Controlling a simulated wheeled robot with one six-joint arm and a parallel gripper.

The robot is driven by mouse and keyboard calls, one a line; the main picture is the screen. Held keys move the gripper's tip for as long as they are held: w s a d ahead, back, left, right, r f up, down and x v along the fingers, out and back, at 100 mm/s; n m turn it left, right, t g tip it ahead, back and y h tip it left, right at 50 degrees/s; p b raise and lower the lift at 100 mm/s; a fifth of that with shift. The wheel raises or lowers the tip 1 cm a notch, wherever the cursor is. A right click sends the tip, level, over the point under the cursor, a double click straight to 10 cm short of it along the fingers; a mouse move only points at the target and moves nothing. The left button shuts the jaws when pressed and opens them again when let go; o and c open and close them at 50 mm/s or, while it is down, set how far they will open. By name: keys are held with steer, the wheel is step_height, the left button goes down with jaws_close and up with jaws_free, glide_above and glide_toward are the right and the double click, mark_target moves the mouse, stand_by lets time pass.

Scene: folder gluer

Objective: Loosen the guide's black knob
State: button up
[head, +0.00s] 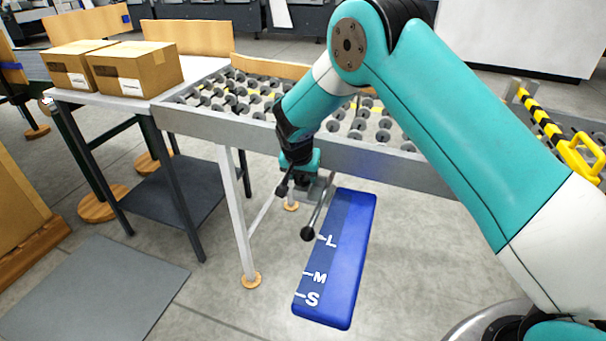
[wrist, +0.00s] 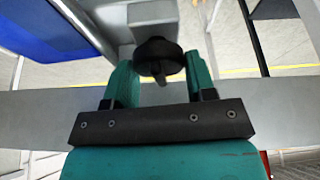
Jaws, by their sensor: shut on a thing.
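The guide's black knob (wrist: 159,52) shows in the wrist view, round and dark, on a grey metal bracket (wrist: 152,14). My gripper (wrist: 160,68) has one teal finger on each side of the knob and is shut on it. In the head view my gripper (head: 300,183) is low at the conveyor's front side; the knob cannot be told apart from the dark parts there. A blue guide plate (head: 342,255) with white marks L, M and S stands just to the right and in front. It also shows at the wrist view's upper left (wrist: 45,35).
A roller conveyor (head: 210,122) with a grey side rail lies behind my gripper. A lever with a black ball end (head: 307,234) hangs by the blue plate. Two cardboard boxes (head: 140,66) sit on a table at left. A yellow handle (head: 580,155) is at right. Floor in front is clear.

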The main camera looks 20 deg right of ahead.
steer(key=n, duration=0.2)
steer(key=n+y, duration=0.1)
steer(key=n, duration=0.1)
steer(key=shift+t+y+b, duration=0.3)
steer(key=n+y, duration=0.1)
steer(key=n, duration=0.3)
steer(key=shift+n+y, duration=0.4)
steer(key=n, duration=0.2)
steer(key=n+g+y+b, duration=0.1)
steer(key=n, duration=0.1)
steer(key=shift+y, duration=0.3)
steer(key=shift+n+g+y, duration=0.4)
steer(key=shift+n, duration=1.4)
steer(key=shift+s+n, duration=0.1)
steer(key=shift+n, duration=0.2)
steer(key=o, duration=0.9)
steer(key=shift+c, duration=0.2)
